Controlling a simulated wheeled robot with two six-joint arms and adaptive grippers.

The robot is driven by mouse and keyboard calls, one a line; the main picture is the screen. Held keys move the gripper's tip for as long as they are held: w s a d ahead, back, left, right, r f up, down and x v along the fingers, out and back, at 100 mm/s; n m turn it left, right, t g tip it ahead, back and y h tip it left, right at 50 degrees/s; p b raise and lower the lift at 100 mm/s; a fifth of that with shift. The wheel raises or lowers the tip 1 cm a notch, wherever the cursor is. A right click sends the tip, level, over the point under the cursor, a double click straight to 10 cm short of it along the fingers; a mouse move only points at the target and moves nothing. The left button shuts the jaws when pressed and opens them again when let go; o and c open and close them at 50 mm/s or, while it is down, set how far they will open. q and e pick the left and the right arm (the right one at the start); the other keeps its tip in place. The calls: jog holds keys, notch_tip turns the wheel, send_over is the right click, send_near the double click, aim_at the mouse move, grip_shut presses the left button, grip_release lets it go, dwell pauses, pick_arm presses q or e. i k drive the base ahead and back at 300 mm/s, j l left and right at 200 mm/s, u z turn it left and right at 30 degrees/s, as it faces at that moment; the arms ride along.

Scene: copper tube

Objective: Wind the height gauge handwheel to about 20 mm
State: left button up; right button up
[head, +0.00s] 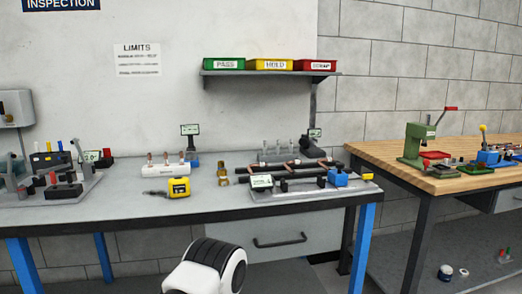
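I cannot make out the height gauge or its handwheel for certain. A small dark readout (190,130) stands on a post at the back of the grey bench, with a small blue part (192,155) at its foot. A second small readout (315,133) stands further right. The displayed values are too small to read. Neither gripper is in view; only a white and black rounded part of mine shows at the bottom.
A wooden bench (400,176) with a green press (416,145) stands right. Labelled bins sit on a wall shelf (270,73).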

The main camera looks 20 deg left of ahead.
aim_at(302, 141)
jog(key=i+l+u, duration=0.4)
jog(key=l, duration=0.2)
jog(key=i+l+u, duration=0.4)
jog(key=l, duration=0.25)
jog(key=l+u, duration=0.25)
jog(key=l, duration=0.1)
